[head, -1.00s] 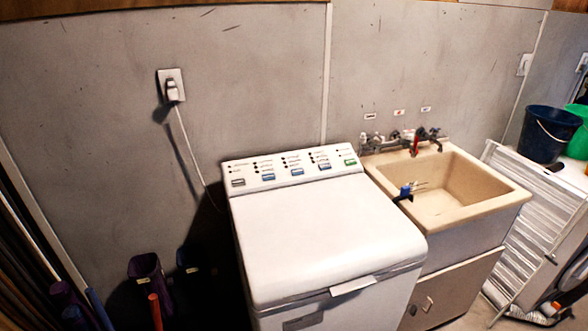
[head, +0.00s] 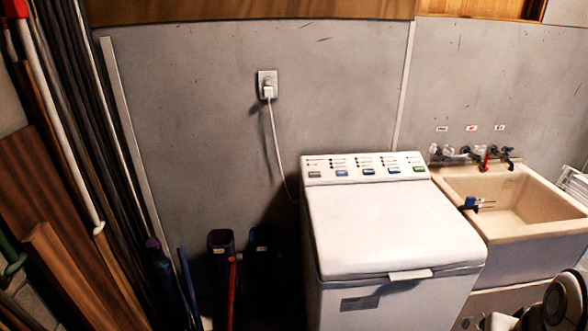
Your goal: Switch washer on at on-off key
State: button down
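The washer (head: 395,230) is a white top-loader standing against the grey wall, with its lid closed. Its control panel (head: 365,165) runs along the back top edge and faces me. Small dark marks sit above the keys; the labels are too small to read, so I cannot tell which is on-off.
A plug sits in the wall outlet (head: 267,85), its cord running down behind the washer. A beige sink (head: 505,225) with taps stands close at the washer's right. Purple and blue bins (head: 221,242) and long boards (head: 85,130) stand at the left.

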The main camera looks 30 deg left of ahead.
aim_at(311, 174)
jog(key=u, duration=1.05)
jog(key=i, duration=1)
jog(key=z, duration=0.05)
